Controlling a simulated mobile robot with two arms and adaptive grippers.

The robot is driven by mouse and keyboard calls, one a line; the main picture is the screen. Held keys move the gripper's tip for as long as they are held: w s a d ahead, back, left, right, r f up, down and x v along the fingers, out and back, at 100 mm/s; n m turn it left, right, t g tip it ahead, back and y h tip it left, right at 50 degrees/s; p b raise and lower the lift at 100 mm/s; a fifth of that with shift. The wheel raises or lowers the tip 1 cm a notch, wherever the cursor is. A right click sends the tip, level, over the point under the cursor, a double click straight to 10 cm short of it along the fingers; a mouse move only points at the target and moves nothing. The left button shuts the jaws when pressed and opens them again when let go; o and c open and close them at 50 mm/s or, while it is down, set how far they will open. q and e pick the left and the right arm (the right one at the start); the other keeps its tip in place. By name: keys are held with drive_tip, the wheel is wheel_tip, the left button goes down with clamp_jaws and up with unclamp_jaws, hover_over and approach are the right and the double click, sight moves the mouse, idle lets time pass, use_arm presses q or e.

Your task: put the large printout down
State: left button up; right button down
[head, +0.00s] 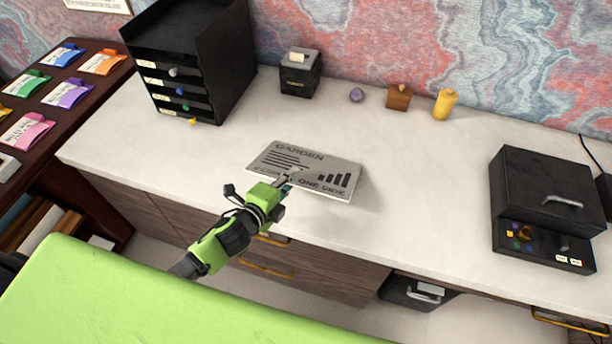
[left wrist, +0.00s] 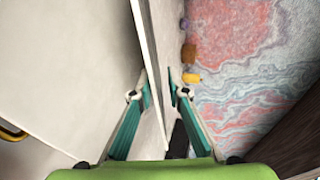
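The large printout (head: 318,172) is a grey-white sheet with dark print reading "GARDEN" and "ONE SIDE", plus bar marks. My left gripper (head: 286,183) holds it by its near edge, print side up, over the front middle of the white desk (head: 200,160). A soft shadow lies beside its right end; I cannot tell exactly how far it is above the desk. My right gripper is out of view.
A black drawer tower (head: 190,65) stands at the back left. A black box (head: 300,73), purple ball (head: 356,95), wooden block (head: 399,97) and yellow cylinder (head: 444,104) line the back. A black case (head: 545,190) stands at the right. The desk between is clear.

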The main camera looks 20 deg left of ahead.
use_arm(q)
drive_tip(key=p+v, duration=0.2)
drive_tip(key=v, duration=0.5)
drive_tip(key=shift+s+p, duration=0.2)
drive_tip(key=shift+p, duration=0.1)
drive_tip(key=shift+r, duration=0.2)
wheel_tip(320, 180, up, 7)
drive_tip(key=s+p, duration=0.2)
drive_tip(key=p, duration=0.5)
drive_tip(key=shift+s+a, duration=0.35)
drive_tip(key=shift+s, duration=0.05)
drive_tip(key=shift+f, duration=0.1)
